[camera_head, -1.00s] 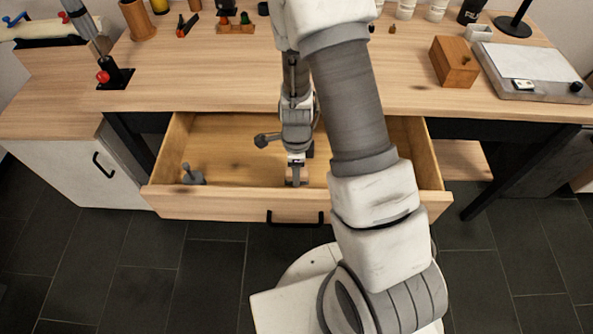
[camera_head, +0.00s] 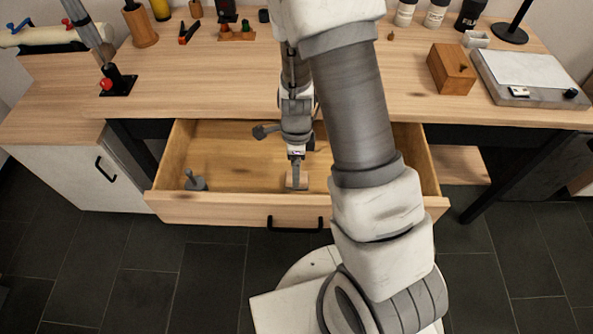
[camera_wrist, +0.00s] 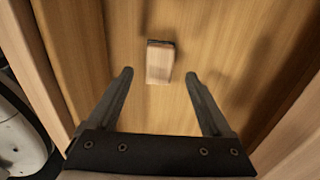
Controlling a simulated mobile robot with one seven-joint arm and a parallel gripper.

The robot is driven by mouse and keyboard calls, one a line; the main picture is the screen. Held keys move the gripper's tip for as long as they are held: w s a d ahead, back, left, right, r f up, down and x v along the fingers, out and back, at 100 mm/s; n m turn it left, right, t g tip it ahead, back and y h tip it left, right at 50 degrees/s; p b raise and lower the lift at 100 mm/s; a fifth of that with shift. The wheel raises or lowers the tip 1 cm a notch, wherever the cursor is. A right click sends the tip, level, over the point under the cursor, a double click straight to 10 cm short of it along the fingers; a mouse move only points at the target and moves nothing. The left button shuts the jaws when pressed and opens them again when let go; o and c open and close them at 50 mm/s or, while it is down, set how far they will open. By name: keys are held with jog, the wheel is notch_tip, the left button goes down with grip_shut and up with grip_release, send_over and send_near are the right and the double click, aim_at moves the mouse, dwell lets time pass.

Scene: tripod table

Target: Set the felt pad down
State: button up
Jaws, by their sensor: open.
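The felt pad (camera_wrist: 160,62) looks like a small pale wooden block with a dark layer along its far edge. It lies on the floor of the open drawer. In the head view the pad (camera_head: 297,181) shows below my gripper (camera_head: 297,168), near the drawer's front wall. In the wrist view my gripper (camera_wrist: 158,75) is open, with one finger on each side of the pad and clear gaps between. The pad sits beyond the fingertips and touches neither finger. My arm hides part of the drawer in the head view.
The drawer (camera_head: 235,208) is pulled out under the wooden tabletop (camera_head: 220,75). A grey knobbed piece (camera_head: 195,182) stands in its left front corner. The drawer floor between is clear. A wooden box (camera_head: 452,68) and a grey board (camera_head: 530,75) are on the tabletop at right.

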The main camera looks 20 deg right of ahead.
jog(key=s+a+r+n+t+y+p, duration=0.15)
jog(key=r+n, duration=0.35)
jog(key=r, duration=0.7)
jog(key=s+r+n+t, duration=0.15)
jog(key=r+n, duration=0.35)
jog(key=r, duration=0.6)
jog(key=s+d+r+n+t+h, duration=0.1)
jog(key=s+r+n+t, duration=0.1)
jog(key=s+r+n, duration=0.9)
jog(key=shift+d+r+n+t, duration=0.15)
jog(key=shift+d+n+t, duration=0.15)
jog(key=shift+s+h, duration=0.1)
jog(key=shift+h, duration=0.15)
notch_tip(320, 180, up, 11)
jog(key=p, duration=1.1)
